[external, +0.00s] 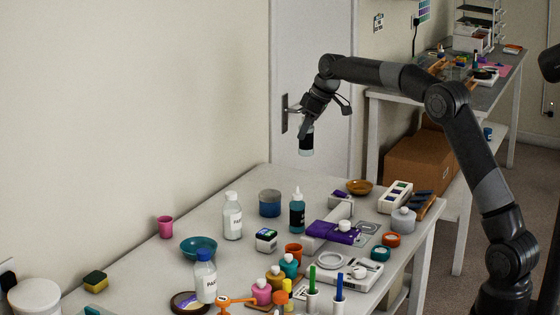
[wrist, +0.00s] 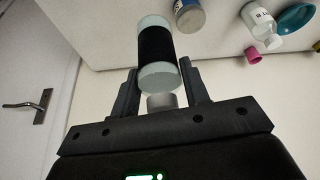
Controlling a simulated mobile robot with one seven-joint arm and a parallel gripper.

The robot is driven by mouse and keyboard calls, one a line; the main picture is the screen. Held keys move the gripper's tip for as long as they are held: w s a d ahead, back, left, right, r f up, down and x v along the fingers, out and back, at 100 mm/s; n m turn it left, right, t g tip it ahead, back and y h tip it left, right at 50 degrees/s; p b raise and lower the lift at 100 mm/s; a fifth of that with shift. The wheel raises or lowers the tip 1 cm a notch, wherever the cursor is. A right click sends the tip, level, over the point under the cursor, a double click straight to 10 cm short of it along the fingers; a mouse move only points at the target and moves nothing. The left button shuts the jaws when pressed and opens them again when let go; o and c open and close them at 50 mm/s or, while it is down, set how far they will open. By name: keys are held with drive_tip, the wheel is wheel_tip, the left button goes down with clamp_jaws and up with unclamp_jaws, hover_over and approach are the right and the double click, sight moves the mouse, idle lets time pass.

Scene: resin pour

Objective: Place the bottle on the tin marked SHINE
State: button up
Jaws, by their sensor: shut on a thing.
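My gripper (external: 306,128) is raised above the back of the table and shut on a bottle (external: 306,146). The bottle has pale ends and a wide black band. In the wrist view the bottle (wrist: 155,45) sits between the two fingers (wrist: 159,78), with a grey cap (wrist: 161,101) nearest the palm. It hangs clear of the table. A round blue tin with a grey top (external: 270,204) stands below on the table; it also shows in the wrist view (wrist: 190,20). I cannot read the word SHINE on any tin.
Near the blue tin stand a white labelled bottle (external: 232,222), a teal bottle (external: 297,215) and a small box-like container (external: 266,241). A teal bowl (external: 198,247) and pink cup (external: 165,227) are to the left. The table's back corner is clear. A door (external: 310,60) is behind.

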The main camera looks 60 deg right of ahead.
drive_tip(key=shift+w+a+f, duration=1.2)
drive_tip(key=shift+a+f, duration=0.25)
drive_tip(key=shift+f, duration=0.35)
drive_tip(key=shift+w+a+f, duration=1.25)
drive_tip(key=shift+a+f, duration=0.15)
drive_tip(key=shift+f, duration=0.35)
drive_tip(key=shift+w+a+f, duration=1.2)
drive_tip(key=shift+a+f, duration=0.25)
drive_tip(key=shift+f, duration=0.35)
drive_tip(key=shift+f, duration=0.15)
drive_tip(key=o, duration=1.1)
drive_tip(key=v, duration=1.2)
drive_tip(key=shift+r, duration=0.25)
